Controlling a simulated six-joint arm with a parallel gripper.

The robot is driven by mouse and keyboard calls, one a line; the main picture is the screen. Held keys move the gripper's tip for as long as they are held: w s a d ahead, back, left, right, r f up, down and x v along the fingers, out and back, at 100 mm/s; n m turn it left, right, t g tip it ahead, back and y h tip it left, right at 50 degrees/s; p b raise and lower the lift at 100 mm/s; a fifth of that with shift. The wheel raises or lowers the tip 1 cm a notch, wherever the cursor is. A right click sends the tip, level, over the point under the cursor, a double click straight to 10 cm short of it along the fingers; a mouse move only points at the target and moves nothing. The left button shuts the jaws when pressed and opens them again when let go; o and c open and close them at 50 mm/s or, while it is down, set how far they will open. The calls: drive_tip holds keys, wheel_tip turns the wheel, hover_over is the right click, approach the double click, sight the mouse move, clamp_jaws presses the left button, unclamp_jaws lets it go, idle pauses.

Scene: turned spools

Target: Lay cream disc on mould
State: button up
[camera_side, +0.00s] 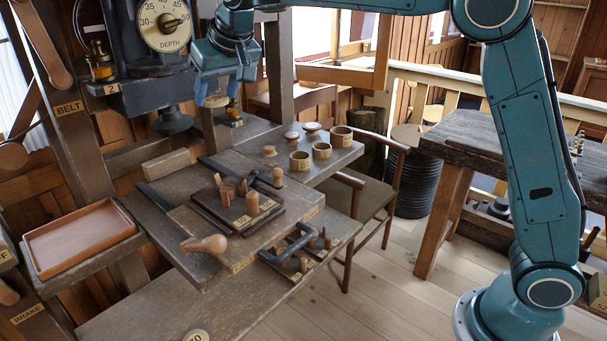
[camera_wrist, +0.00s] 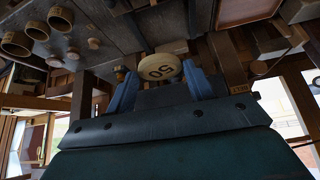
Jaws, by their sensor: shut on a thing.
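In the side view only a small pale part of the disc (camera_side: 216,101) shows under the fingers. A dark square plate (camera_side: 208,215) with upright wooden pieces lies on the sliding bed below; it may be the mould, but I cannot tell for certain. The disc is well above it, in the air.
A press with a depth dial (camera_side: 163,25) stands close left of my gripper. Several cups and knobs stand on the side shelf, one cup (camera_side: 341,137) at its right end. A wooden handle (camera_side: 204,244) juts from the bed. An empty reddish tray (camera_side: 82,238) lies far left.

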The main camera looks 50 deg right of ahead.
sight(227, 187)
wheel_tip(227, 187, down, 19)
drive_tip(key=shift+f, duration=0.2)
idle(0.8)
drive_tip(key=shift+f, duration=0.3)
drive_tip(key=o, duration=0.9)
drive_tip(key=shift+o, duration=0.2)
drive_tip(key=shift+r, duration=0.4)
drive_tip(key=v, duration=1.2)
